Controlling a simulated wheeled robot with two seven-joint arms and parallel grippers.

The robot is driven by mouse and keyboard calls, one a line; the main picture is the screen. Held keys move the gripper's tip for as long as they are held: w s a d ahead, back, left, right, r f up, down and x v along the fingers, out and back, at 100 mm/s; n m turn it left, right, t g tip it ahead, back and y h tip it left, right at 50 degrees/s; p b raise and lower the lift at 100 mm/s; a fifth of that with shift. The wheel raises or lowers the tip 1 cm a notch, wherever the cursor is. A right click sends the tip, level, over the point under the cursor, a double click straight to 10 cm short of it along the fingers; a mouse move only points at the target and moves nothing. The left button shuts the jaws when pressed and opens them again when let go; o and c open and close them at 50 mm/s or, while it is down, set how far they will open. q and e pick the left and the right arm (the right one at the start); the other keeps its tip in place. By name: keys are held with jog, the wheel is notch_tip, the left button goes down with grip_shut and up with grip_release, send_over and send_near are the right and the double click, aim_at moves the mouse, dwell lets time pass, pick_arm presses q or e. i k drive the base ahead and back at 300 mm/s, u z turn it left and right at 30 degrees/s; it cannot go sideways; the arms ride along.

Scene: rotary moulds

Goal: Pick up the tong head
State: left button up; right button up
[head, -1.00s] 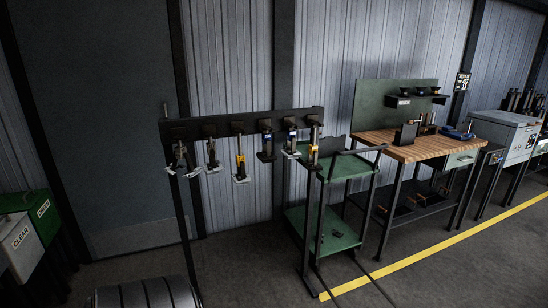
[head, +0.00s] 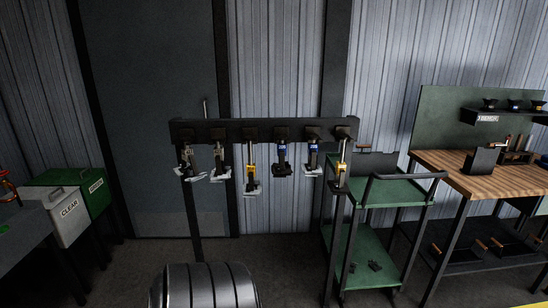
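Several tong heads hang in a row from a dark wall-side rack (head: 225,132) near the middle of the head view. On the left are two dark and grey ones (head: 189,162) (head: 220,163). Then come a yellow and black one (head: 251,172), a dark one with a blue label (head: 282,160), a pale-jawed one with a blue label (head: 313,160) and a yellow one (head: 342,164) at the right end. The pictures do not show which one is meant. Neither of my grippers is in view.
A green two-shelf cart (head: 395,193) stands right of the rack, close to its right end. A wooden-topped workbench (head: 485,180) is farther right. A white bin marked CLEAR (head: 66,213) and a green bin (head: 97,195) stand at left. Floor shows below the rack.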

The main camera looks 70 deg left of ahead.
aim_at(251, 167)
jog(key=u, duration=0.25)
jog(key=i, duration=1.8)
jog(key=u, duration=1.25)
jog(key=i, duration=0.95)
jog(key=u, duration=1.55)
jog(key=i, duration=0.5)
jog(key=u, duration=0.35)
